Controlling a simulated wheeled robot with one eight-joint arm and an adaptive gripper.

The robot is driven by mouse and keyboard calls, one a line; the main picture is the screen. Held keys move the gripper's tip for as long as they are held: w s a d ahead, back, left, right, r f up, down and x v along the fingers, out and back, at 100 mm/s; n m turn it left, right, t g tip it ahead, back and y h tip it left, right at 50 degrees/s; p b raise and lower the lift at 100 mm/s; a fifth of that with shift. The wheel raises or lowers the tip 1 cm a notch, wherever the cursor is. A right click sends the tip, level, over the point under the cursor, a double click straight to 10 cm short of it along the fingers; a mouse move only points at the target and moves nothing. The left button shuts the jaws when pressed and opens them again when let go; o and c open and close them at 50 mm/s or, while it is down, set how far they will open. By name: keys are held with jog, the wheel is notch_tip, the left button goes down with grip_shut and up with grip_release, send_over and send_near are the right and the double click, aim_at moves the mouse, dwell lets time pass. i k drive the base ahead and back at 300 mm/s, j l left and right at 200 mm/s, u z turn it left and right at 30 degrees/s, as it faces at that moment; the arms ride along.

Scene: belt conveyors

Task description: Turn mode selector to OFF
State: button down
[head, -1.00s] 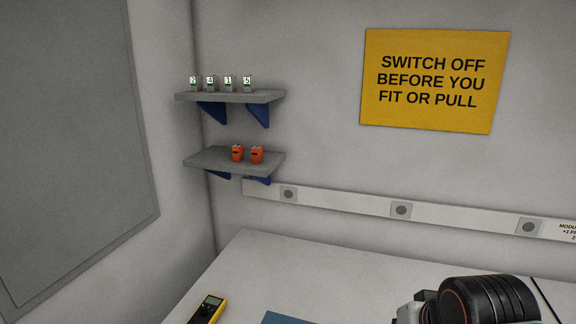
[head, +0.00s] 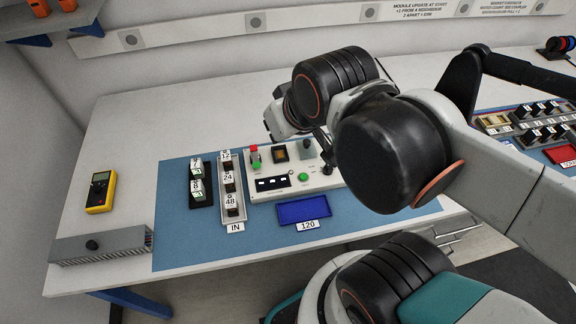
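A white control panel (head: 257,194) stands on the blue mat. It carries a red and green part (head: 254,156), a dark amber-framed switch (head: 280,154), a grey square with a dark knob (head: 306,149), a black strip with white marks (head: 272,182) and a green button (head: 303,177). Which part is the mode selector, and its setting, are too small to read. My gripper (head: 324,150) seems to be the dark part at the panel's right side, mostly hidden behind my arm. Its fingers and any contact are not clear.
A blue tray (head: 304,210) lies before the panel. Left of it are an IN rack (head: 235,214), a black rack of modules (head: 201,197), a yellow meter (head: 100,192) and a grey finned box (head: 100,246). More racks (head: 500,124) stand right. The bench's back left is clear.

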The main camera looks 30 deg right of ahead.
aim_at(328, 170)
jog(key=l+z, duration=0.15)
jog(key=z, duration=0.15)
jog(key=l+z, duration=0.1)
jog(key=z, duration=0.2)
jog(key=k+l+z, duration=0.2)
jog(key=l, duration=0.2)
jog(key=l+z, duration=0.25)
jog(key=l, duration=0.15)
jog(key=k, duration=0.1)
jog(key=i, duration=0.15)
